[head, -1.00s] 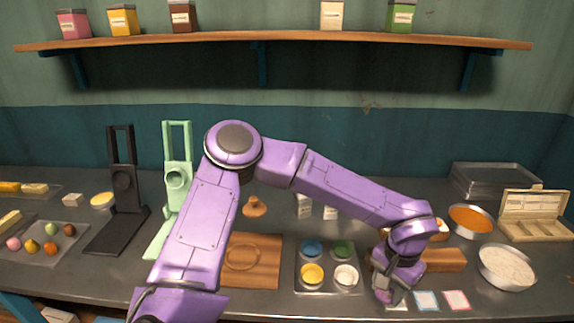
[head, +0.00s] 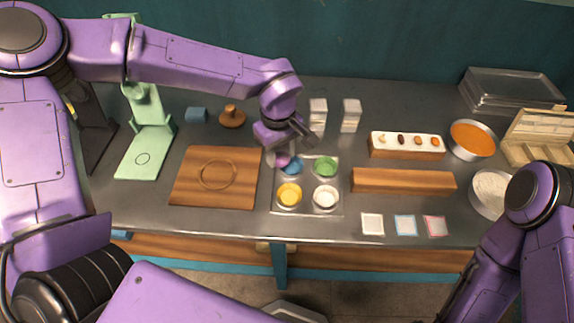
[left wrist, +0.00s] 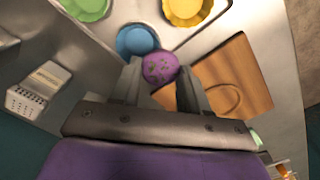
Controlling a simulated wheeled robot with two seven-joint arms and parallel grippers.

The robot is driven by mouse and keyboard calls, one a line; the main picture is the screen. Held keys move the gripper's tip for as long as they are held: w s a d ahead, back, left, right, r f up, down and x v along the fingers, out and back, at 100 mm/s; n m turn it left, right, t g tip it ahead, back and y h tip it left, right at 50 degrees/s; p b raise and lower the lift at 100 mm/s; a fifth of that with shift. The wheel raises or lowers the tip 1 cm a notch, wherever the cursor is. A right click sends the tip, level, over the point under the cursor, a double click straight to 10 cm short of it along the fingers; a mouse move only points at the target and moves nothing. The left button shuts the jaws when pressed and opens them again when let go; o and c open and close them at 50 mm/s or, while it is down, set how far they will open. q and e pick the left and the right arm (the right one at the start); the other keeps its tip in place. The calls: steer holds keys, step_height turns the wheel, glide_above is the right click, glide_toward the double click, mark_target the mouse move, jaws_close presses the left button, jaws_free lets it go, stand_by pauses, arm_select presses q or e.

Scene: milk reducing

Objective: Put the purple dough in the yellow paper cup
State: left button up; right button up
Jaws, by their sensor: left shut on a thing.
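My left gripper (head: 284,156) is shut on the purple dough (head: 283,161), a small round ball with darker specks. The dough (left wrist: 160,68) sits between the fingertips in the left wrist view. The gripper holds it over the back left of a metal tray, close to the blue paper cup (head: 291,166). The yellow paper cup (head: 289,195) is in the front left of the tray, nearer to me, and looks empty. It also shows at the top of the left wrist view (left wrist: 187,9). My right arm shows at the lower right, but its gripper is out of view.
The tray (head: 307,187) also holds a green cup (head: 325,167) and a white cup (head: 326,197). A wooden board (head: 216,178) lies left of it and a wooden block (head: 403,181) right. A green press (head: 148,135) stands farther left.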

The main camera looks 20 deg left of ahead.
arm_select(q)
steer(key=s+n, duration=0.1)
steer(key=n, duration=0.2)
steer(key=s+d+r+n+p, duration=0.1)
steer(key=n, duration=0.3)
steer(key=d+n, duration=0.1)
steer(key=n, duration=0.2)
steer(key=shift+s+d+r, duration=0.15)
steer(key=shift+s, duration=0.25)
steer(key=n+b, duration=0.3)
steer(key=n, duration=0.9)
glide_above(289, 197)
step_height(289, 197, down, 4)
steer(key=shift+f, duration=0.65)
steer(key=shift+r, duration=0.1)
steer(key=o, duration=1.2)
